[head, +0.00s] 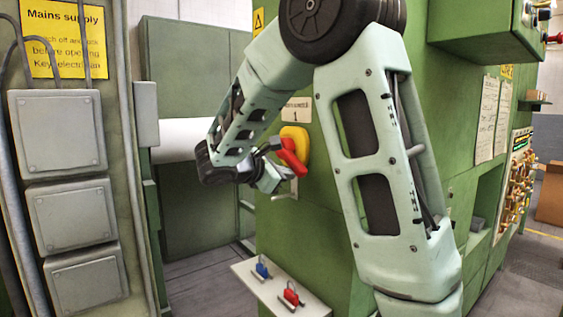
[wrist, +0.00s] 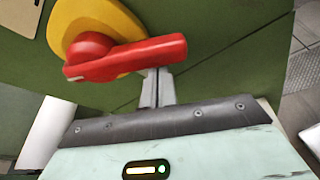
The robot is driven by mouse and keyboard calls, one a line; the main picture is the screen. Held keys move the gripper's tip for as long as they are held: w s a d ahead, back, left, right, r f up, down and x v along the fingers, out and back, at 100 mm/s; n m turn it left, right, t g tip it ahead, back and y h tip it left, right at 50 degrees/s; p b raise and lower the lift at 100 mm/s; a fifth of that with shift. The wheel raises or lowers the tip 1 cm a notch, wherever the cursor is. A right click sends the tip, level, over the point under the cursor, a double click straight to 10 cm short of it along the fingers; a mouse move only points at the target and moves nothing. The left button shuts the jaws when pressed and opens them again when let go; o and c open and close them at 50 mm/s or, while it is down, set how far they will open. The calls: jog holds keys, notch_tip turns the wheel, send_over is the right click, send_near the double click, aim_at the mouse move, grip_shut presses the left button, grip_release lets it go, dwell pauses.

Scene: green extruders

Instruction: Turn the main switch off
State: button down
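The main switch is a red rotary handle (head: 291,157) on a yellow round plate (head: 300,136), fixed to the green cabinet face. In the wrist view the red handle (wrist: 135,57) lies almost level across the picture, its free end to the right, with the yellow plate (wrist: 75,22) behind its hub. My gripper (head: 275,178) is at the switch, just below and left of the handle in the head view. In the wrist view its two grey fingers (wrist: 158,88) are close together, with no object seen between them. Their tips meet the handle's lower edge; contact is unclear.
A small white shelf (head: 262,290) below holds a blue padlock (head: 262,267) and a red padlock (head: 291,295). A label marked 1 (head: 296,110) is above the switch. Grey boxes (head: 60,130) stand on a panel at the left. A floor gap lies between panel and cabinet.

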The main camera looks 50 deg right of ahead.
aim_at(297, 161)
jog(key=shift+s+a+r+n+g+p, duration=0.1)
jog(key=shift+s+r+n+g+p, duration=0.3)
jog(key=shift+r+n+p, duration=0.3)
jog(key=shift+s+r+p, duration=0.4)
jog(key=shift+r+p, duration=0.15)
jog(key=shift+p, duration=0.05)
jog(key=shift+s+a+r, duration=0.1)
jog(key=shift+s+r, duration=0.05)
jog(key=shift+r, duration=0.25)
jog(key=shift+r+p, duration=0.25)
jog(key=shift+p, duration=0.05)
